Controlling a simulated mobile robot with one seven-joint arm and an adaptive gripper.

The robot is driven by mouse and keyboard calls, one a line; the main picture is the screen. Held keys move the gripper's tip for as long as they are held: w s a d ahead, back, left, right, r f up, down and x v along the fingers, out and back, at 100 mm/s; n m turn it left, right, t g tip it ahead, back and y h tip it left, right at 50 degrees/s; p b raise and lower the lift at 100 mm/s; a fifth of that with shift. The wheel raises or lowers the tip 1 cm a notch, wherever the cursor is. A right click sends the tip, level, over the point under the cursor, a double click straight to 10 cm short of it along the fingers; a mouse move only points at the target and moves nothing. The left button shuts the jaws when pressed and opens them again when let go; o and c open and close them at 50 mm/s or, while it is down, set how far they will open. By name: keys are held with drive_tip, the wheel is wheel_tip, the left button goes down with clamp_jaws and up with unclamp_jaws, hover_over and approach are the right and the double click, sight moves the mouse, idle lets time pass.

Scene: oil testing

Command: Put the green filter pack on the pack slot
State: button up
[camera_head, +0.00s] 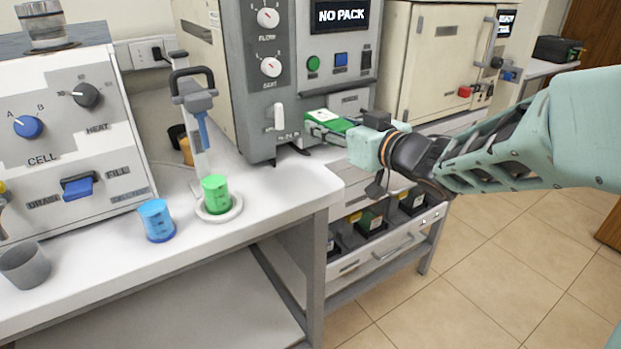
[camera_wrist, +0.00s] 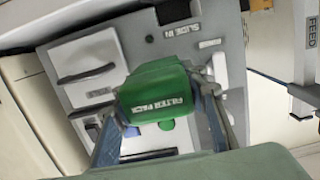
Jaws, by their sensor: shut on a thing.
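The green filter pack (camera_head: 327,121) is held in front of the grey machine (camera_head: 265,115), whose display (camera_head: 340,15) reads "NO PACK". In the wrist view the pack (camera_wrist: 160,92) shows its green end with the words "FILTER PACK". My gripper (camera_head: 335,124) is shut on the pack, with a finger at each side of it (camera_wrist: 160,115). Behind the pack, the machine's panel carries a "SLIDE IN" label (camera_wrist: 190,30). The pack slot itself is not clearly seen, and I cannot tell whether the pack touches it.
A green cup (camera_head: 215,193) stands on a round white base, with a blue cup (camera_head: 156,220) to its left and a grey cup (camera_head: 25,264) farther left. A cream cabinet (camera_head: 437,60) stands right of the machine. An open drawer (camera_head: 388,240) holds dark items below.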

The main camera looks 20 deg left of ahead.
drive_tip(key=b, duration=0.2)
hover_over(309, 177)
drive_tip(key=f, duration=0.5)
drive_tip(key=shift+w+d, duration=0.2)
drive_tip(key=shift+s+a+f+b, duration=0.1)
drive_tip(key=shift+f+b, duration=0.4)
drive_tip(key=shift+f, duration=0.45)
drive_tip(key=shift+s+a+f+b, duration=0.1)
drive_tip(key=shift+f+b, duration=0.4)
drive_tip(key=shift+f, duration=0.4)
drive_tip(key=shift+f, duration=0.2)
drive_tip(key=o, duration=1.2)
drive_tip(key=shift+o, duration=0.2)
drive_tip(key=shift+r, duration=0.1)
